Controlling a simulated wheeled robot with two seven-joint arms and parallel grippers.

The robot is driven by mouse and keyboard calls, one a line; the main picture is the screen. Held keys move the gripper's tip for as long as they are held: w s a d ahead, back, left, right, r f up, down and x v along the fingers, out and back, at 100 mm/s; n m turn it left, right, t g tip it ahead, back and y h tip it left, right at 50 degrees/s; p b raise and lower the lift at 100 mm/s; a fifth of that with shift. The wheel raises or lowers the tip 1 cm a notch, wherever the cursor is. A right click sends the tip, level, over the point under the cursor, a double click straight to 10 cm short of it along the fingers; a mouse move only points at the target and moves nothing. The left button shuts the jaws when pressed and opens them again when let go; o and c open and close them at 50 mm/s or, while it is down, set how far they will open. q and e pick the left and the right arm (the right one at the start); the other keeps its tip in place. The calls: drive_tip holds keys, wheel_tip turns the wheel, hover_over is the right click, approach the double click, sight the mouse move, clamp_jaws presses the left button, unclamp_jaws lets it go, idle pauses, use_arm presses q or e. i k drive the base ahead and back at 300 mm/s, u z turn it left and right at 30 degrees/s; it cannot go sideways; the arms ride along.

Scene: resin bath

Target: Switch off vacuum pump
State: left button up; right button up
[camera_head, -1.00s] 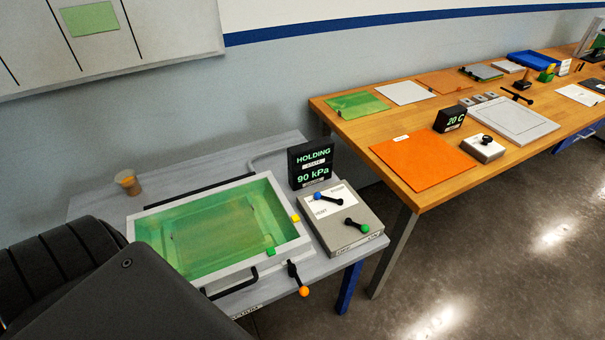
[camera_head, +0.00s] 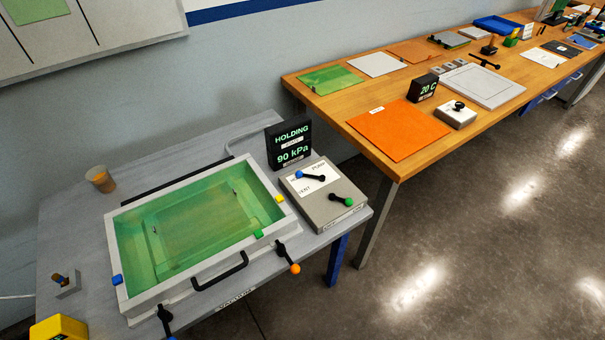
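The vacuum pump control box (camera_head: 322,196) is a grey box on the grey bench, right of the green bath. Its top carries a lever with a blue knob (camera_head: 302,175) on a white label with the word VENT, and a lever with a green knob (camera_head: 347,201) near its right front edge. Behind it a black display (camera_head: 289,144) reads HOLDING and 90 kPa. The bath (camera_head: 190,230) has a pale rim, green inside, and a black front handle (camera_head: 220,272). Neither of my grippers is in view.
A lever with an orange knob (camera_head: 295,268) sticks out at the bath's front right. A small brown cup (camera_head: 100,179) stands at the back left, a yellow block (camera_head: 58,328) at the front left. A wooden table (camera_head: 335,113) holds an orange sheet (camera_head: 398,133). Open floor lies right.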

sight(349, 202)
drive_tip(key=u, duration=1.4)
drive_tip(key=k, duration=0.9)
drive_tip(key=z, duration=0.95)
drive_tip(key=i, duration=0.5)
